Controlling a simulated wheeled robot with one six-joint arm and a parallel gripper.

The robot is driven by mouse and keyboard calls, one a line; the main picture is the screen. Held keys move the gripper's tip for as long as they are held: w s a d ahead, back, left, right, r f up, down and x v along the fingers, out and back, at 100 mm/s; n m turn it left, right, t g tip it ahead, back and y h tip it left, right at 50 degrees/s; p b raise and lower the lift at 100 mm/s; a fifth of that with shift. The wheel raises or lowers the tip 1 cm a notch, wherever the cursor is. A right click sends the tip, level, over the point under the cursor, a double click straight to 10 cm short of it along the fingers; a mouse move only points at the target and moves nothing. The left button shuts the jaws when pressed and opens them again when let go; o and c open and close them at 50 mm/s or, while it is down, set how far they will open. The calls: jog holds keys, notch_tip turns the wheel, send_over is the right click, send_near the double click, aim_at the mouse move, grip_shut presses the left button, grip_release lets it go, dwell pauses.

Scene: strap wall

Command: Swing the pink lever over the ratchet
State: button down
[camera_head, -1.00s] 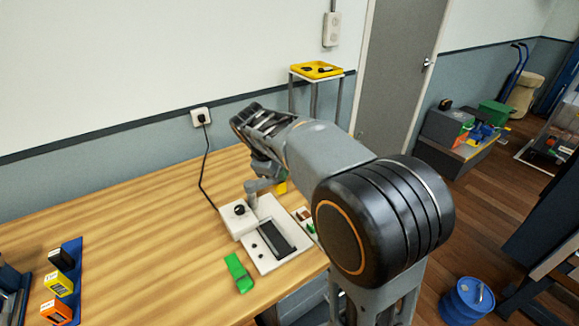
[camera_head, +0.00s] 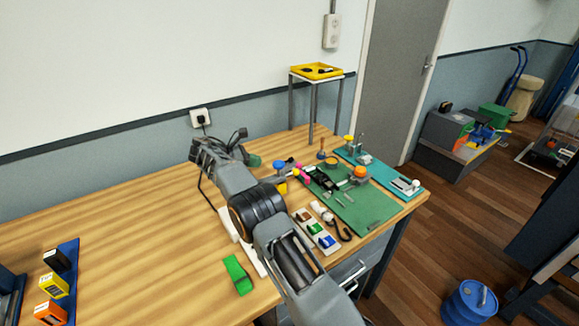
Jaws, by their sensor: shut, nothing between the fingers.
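A small pink lever (camera_head: 301,174) shows on a black ratchet strap assembly (camera_head: 324,182) on the green mat (camera_head: 375,208), right of my arm. Its exact angle is too small to tell. My gripper (camera_head: 240,146) appears at the far end of my arm, left of the ratchet and apart from it. It is shut and empty; its fingertips are hard to make out against the arm.
An orange knob (camera_head: 359,173), a teal strip (camera_head: 380,170) and a white tray of coloured pieces (camera_head: 316,233) surround the ratchet. A green block (camera_head: 238,275) lies near the front edge. The table's left middle is clear.

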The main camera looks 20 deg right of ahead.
send_near(303, 173)
jog(key=w+d, duration=0.2)
jog(key=shift+w+d+f, duration=0.15)
jog(key=shift+d+f, duration=0.15)
jog(key=shift+d, duration=0.05)
jog(key=shift+x, duration=0.95)
jog(key=shift+d+r, duration=0.1)
jog(key=shift+r, duration=0.05)
jog(key=shift+d+p, duration=0.25)
jog(key=shift+p, duration=0.2)
